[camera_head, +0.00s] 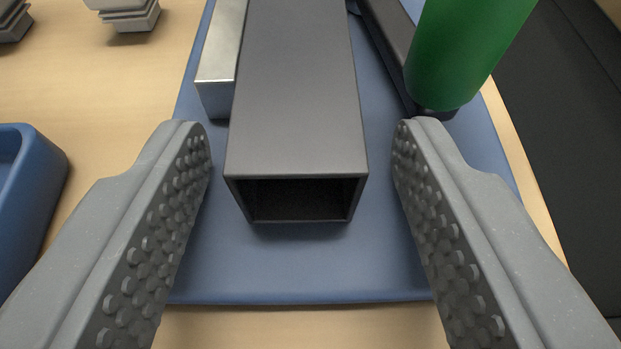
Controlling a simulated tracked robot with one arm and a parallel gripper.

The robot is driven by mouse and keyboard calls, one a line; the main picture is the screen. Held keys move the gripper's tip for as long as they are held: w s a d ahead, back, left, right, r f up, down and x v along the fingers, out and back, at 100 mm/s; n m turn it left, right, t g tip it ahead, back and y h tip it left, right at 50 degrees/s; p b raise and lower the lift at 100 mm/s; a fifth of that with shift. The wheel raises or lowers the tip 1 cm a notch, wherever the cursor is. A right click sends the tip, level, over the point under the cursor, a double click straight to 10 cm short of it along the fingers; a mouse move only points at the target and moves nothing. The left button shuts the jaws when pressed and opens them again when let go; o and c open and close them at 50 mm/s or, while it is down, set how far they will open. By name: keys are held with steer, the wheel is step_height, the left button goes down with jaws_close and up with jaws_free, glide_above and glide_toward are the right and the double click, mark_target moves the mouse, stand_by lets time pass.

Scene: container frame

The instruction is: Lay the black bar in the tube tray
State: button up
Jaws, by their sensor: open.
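A dark grey to black hollow square bar (298,95) lies on a flat blue surface (300,275), its open end facing me. My gripper (301,140) is open, with one studded finger on each side of this bar's near end. There are gaps between both fingers and the bar. A second dark bar (391,35) lies farther right, partly hidden by a green cylinder. I cannot tell for sure which is the tube tray; a blue raised-rim container (40,165) is cut off at the left edge.
A silver bar (219,60) lies close along the hollow bar's left side. The green cylinder (460,50) stands at the right, near my right finger. Grey stepped pieces (132,16) sit on the wooden table at the upper left. A dark strip (570,130) runs along the right.

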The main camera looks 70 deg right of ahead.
steer(key=p+v, duration=0.4)
steer(key=v, duration=0.9)
steer(key=shift+a+p, duration=0.35)
steer(key=shift+a, duration=0.05)
steer(key=w+a+r+n+t+y, duration=0.1)
steer(key=w+a+r+t+y, duration=0.2)
steer(key=r, duration=0.7)
steer(key=w+a+r+n+t, duration=0.2)
steer(key=a+r+t, duration=0.3)
steer(key=r, duration=0.4)
steer(key=w+a+r+n+t+y, duration=0.1)
steer(key=w+a+r+t+y, duration=0.2)
steer(key=r, duration=0.7)
steer(key=s+a+r+n+t+y, duration=0.2)
steer(key=s+a+r+n+y, duration=0.6)
steer(key=s+a+r, duration=0.3)
steer(key=a+n, duration=0.1)
steer(key=a, duration=0.3)
steer(key=shift+a+r, duration=0.2)
steer(key=shift+a, duration=0.1)
steer(key=shift+o, duration=0.4)
steer(key=s+f+g+h, duration=0.1)
steer(key=s+g, duration=0.1)
steer(key=s, duration=0.4)
steer(key=shift+s+a+f+n, duration=0.15)
steer(key=shift+s+a+n, duration=0.15)
steer(key=shift+s+a, duration=0.1)
steer(key=shift+s+d+f+g, duration=0.1)
steer(key=shift+d+g, duration=0.1)
steer(key=shift+g, duration=0.1)
